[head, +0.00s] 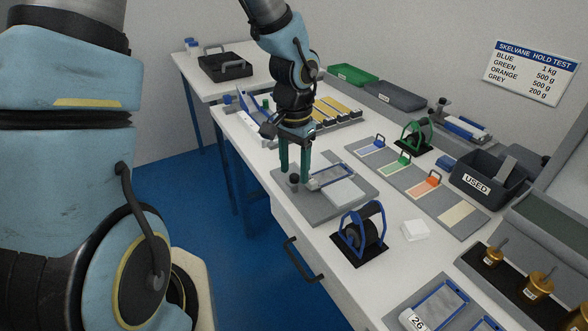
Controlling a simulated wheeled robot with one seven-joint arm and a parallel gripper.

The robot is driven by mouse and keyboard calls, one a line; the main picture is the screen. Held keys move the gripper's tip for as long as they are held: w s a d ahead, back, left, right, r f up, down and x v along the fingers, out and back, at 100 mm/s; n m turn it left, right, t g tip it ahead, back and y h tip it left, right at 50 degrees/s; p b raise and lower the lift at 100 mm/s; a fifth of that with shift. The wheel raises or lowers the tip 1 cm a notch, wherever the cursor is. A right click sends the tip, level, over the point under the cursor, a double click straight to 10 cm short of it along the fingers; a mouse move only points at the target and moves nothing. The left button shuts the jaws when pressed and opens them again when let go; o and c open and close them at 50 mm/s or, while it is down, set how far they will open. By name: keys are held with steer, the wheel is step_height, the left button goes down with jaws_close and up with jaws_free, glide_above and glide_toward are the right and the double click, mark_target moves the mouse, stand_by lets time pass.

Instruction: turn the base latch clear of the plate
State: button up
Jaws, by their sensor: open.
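My gripper (295,171) points down over the left part of a grey base board (320,212), its two green fingers apart. A small dark knob (293,179), which looks like the base latch, shows between and just below the fingertips. I cannot tell whether the fingers touch it. Right of the fingers, a blue-framed plate (333,174) with a pale label end lies on the board. A white square pad (345,192) is in front of it. The latch's arm and its overlap with the plate are too small or hidden to tell.
A blue-framed roller stand (361,235) and a white block (415,230) stand in front of the board. A strip of colour cards (411,180), a USED bin (484,180) and brass weights (537,285) are to the right. The bench edge and a drawer handle (303,260) lie left.

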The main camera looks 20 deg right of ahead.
steer(key=shift+f, duration=0.4)
jaws_close()
stand_by(0.4)
